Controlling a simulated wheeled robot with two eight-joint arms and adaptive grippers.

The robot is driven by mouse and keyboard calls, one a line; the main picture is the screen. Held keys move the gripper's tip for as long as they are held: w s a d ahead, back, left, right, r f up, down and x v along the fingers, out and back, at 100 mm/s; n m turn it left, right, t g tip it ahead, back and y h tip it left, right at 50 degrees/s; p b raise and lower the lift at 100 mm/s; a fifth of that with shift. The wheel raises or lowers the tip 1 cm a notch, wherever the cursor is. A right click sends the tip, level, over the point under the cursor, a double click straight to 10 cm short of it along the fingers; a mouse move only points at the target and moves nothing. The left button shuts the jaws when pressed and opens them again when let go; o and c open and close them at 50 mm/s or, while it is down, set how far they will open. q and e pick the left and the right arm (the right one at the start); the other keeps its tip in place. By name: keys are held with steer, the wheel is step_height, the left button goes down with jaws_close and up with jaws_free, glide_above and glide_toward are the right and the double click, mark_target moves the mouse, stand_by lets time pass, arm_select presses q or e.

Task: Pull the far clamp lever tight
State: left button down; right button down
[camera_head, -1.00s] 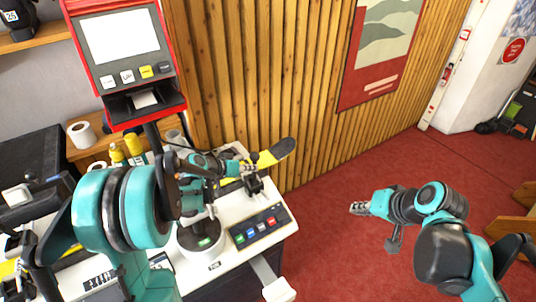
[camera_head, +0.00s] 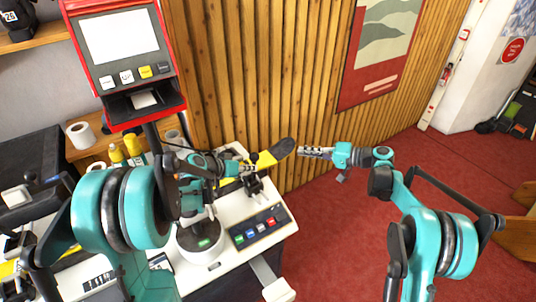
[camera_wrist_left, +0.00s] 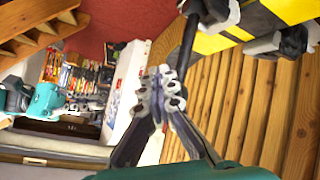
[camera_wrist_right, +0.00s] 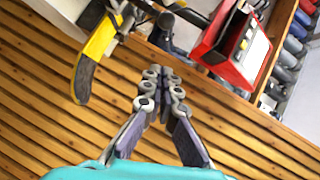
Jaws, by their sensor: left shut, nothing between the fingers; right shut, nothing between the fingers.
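A yellow and black ski (camera_head: 266,161) lies on the bench and also shows in the left wrist view (camera_wrist_left: 290,8) and right wrist view (camera_wrist_right: 92,55). A dark clamp (camera_head: 255,186) stands beside it; my left arm partly hides this area. In the left wrist view a black lever-like rod (camera_wrist_left: 187,48) runs close to my left gripper (camera_wrist_left: 165,76), which is shut and empty. I cannot tell whether they touch. My left gripper also shows in the head view (camera_head: 250,168). My right gripper (camera_head: 302,151) is shut and empty near the ski's black tip, apart from it.
The white bench (camera_head: 222,268) carries a panel of coloured buttons (camera_head: 258,228). A red machine with a screen (camera_head: 122,50) stands at the back left. A slatted wood wall (camera_head: 260,80) rises behind the bench. Red floor (camera_head: 330,240) lies open to the right.

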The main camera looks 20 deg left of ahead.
steer(key=s+x, duration=0.2)
steer(key=x, duration=1.1)
steer(key=shift+s+a+f+y, duration=0.3)
steer(key=shift+a+f, duration=0.05)
steer(key=shift+f, duration=0.05)
arm_select(q)
steer(key=c, duration=1.1)
jaws_free()
arm_select(e)
steer(key=shift+s+a+n, duration=0.3)
steer(key=shift+s+a, duration=0.25)
steer(key=shift+s, duration=0.05)
arm_select(q)
steer(key=shift+s+r, duration=0.1)
